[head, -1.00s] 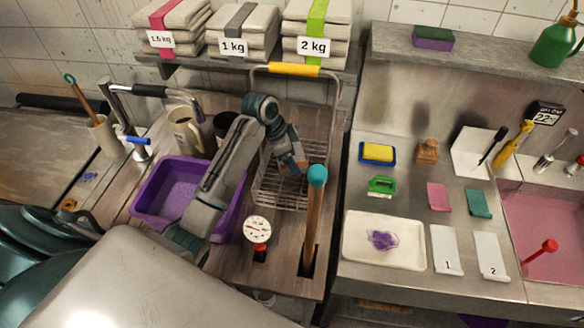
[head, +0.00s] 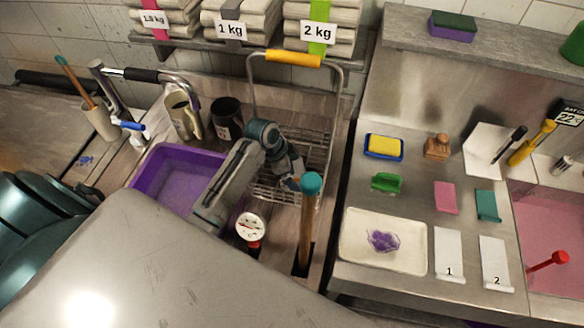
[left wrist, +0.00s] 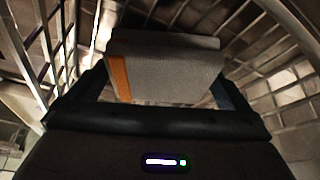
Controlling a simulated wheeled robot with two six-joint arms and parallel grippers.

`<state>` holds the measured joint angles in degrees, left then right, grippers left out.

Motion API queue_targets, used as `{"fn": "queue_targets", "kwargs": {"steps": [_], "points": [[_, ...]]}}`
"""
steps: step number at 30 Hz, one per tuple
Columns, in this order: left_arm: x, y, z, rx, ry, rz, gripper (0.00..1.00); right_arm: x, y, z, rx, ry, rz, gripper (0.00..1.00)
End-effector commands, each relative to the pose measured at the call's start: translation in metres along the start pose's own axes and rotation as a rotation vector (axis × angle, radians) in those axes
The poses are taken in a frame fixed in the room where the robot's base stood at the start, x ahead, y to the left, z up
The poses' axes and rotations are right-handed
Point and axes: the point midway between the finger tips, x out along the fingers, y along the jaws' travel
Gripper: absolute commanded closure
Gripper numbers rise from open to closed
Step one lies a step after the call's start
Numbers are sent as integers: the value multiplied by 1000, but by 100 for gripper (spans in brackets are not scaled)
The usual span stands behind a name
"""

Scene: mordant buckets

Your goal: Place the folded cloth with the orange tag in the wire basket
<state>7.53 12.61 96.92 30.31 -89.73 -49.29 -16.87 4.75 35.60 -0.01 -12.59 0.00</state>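The wire basket (head: 322,150), with a yellow-gripped handle (head: 293,58), stands on the wooden counter at the middle. My left gripper (head: 291,182) is over and within the front part of the basket. In the left wrist view a grey folded cloth (left wrist: 170,65) with an orange tag (left wrist: 120,78) at its left edge sits between the fingers of my left gripper (left wrist: 163,92), which appear to touch both its sides. Basket wires surround it there. In the head view only a bit of orange shows at the fingertips; the cloth is mostly hidden. My right gripper is not in view.
A teal-topped wooden handle (head: 310,215) stands upright close to the basket's front right. A purple tub (head: 160,178) and a dial gauge (head: 250,228) are at left and front. Cloth stacks (head: 238,20) lie on the shelf behind. A steel counter (head: 400,187) is to the right.

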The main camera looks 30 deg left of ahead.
Motion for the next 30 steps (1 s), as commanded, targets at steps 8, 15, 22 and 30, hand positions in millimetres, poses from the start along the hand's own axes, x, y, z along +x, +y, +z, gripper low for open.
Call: {"fn": "queue_targets", "kwargs": {"steps": [8,15,22,30], "points": [[-3,0,1,0,-1,-1,0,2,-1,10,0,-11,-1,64],[-36,-2,2,3,0,-5,0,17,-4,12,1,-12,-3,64],[-68,-1,1,1,0,-3,0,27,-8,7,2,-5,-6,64],[-76,0,0,0,0,1,0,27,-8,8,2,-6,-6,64]]}}
